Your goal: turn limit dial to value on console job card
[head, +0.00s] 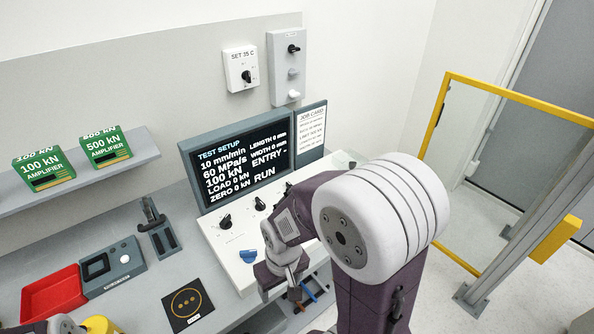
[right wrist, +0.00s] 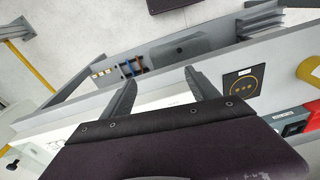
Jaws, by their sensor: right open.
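The grey-white console (head: 222,240) has a dark screen (head: 245,160) reading TEST SETUP, 10 mm/min, 60 MPa/s and 100 kN. A job card (head: 311,128) stands right of the screen; its smaller lines are too small to read. The sloped panel carries a black dial (head: 226,220), a second black dial (head: 260,203) and a blue knob (head: 248,256). Their labels are unreadable, so I cannot tell which is the limit dial. My right gripper (head: 283,290) is at the console's front edge, open and empty in the right wrist view (right wrist: 162,92). My arm hides part of the panel.
A SET 35 C wall dial (head: 240,70) and switch plate (head: 289,66) are above the screen. Green amplifier boxes (head: 42,168) sit on a shelf. A red tray (head: 52,295) and a black square mat (head: 188,303) lie left. A yellow-framed guard (head: 510,95) stands right.

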